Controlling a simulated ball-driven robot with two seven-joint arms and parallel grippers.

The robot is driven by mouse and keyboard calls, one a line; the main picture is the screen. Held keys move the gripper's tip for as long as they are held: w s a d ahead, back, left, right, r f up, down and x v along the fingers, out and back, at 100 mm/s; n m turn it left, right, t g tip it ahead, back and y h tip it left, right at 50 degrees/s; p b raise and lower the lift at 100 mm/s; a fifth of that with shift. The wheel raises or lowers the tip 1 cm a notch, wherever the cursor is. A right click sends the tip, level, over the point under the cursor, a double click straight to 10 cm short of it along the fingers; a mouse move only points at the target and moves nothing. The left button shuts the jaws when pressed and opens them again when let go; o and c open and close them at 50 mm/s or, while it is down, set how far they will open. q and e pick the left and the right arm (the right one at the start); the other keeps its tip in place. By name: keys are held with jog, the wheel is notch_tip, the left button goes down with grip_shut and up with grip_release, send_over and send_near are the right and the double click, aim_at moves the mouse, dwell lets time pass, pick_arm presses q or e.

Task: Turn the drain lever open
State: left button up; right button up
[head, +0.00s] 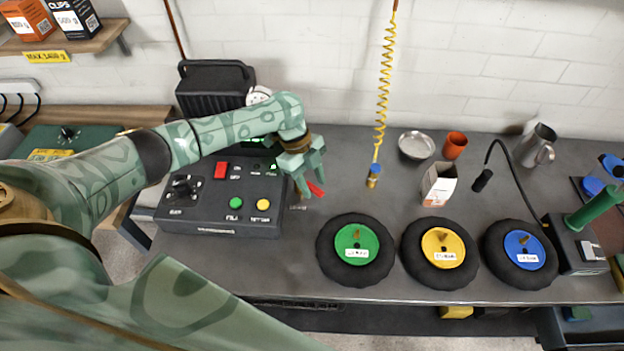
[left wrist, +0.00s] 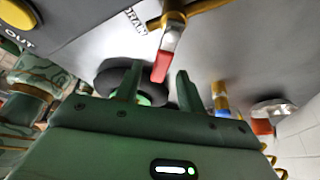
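The drain lever has a red handle (head: 316,189) on the right side of the dark control box (head: 205,215). In the left wrist view the red handle (left wrist: 165,60) hangs from a brass fitting (left wrist: 175,18) beside a DRAIN label (left wrist: 135,20). My left gripper (head: 312,178) is at the lever. In the left wrist view its two fingers (left wrist: 157,90) are spread apart, with the handle's end showing between them. I cannot tell whether either finger touches it. The fingers partly hide the lever in the head view. My right gripper is not in view.
The control box carries a red switch (head: 221,170), a green button (head: 236,203) and a yellow button (head: 262,204). A wheel with a green hub (head: 356,244) lies to the right of the lever. A yellow coiled hose (head: 383,85) hangs behind. Bench surface between them is clear.

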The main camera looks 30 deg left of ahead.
pick_arm(q)
jog(key=p+v, duration=0.3)
jog(key=v, duration=1.3)
jog(key=shift+r+p, duration=0.2)
jog(key=shift+p, duration=0.2)
